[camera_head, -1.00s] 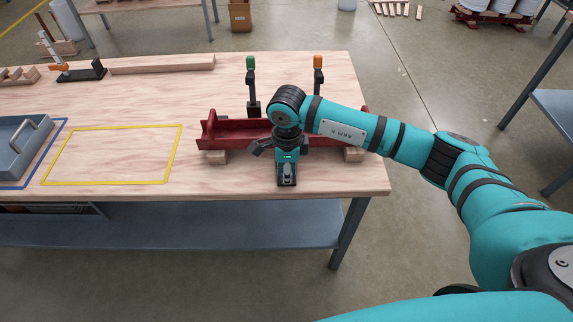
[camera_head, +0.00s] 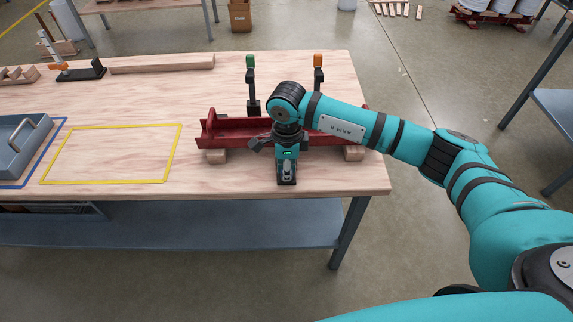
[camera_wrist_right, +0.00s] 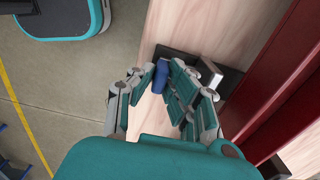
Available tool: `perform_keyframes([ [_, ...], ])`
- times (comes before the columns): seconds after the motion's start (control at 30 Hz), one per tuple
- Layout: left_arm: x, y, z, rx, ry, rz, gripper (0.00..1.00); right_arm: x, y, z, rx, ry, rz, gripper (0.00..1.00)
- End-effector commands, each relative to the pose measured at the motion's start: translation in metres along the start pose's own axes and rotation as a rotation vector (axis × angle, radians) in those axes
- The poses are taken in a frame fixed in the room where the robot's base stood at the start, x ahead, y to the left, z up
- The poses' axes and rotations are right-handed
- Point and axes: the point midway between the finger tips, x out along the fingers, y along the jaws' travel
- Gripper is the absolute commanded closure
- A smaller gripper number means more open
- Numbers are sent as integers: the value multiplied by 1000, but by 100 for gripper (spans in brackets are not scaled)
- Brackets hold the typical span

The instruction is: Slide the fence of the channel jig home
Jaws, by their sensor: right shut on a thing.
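The red channel (camera_head: 232,132) lies across the front of the workbench, raised on wooden blocks. Its red side also shows at the right of the right wrist view (camera_wrist_right: 285,85). My right gripper (camera_wrist_right: 163,73) is shut on a blue handle (camera_wrist_right: 160,80) beside a dark plate (camera_wrist_right: 228,80) with a pale metal block. The plate lies on the wood close to the channel. In the head view my right gripper (camera_head: 287,170) is in front of the channel's middle and hides part of it. I cannot tell whether the fence touches the channel. My left gripper is out of view.
A clamp with a green handle (camera_head: 250,62) and one with an orange handle (camera_head: 318,61) stand behind the channel. A yellow outline (camera_head: 110,153) marks bare bench to the left. A grey-blue tray (camera_head: 10,160) is at the far left. The bench's front edge is close to my gripper.

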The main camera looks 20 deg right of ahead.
Motion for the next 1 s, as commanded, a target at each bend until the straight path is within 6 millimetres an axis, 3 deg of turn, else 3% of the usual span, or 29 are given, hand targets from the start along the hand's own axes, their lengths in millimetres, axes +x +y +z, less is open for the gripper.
perform_keyframes([
  [1.0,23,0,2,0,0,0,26,0,-32,0,2,0,-4,100],
])
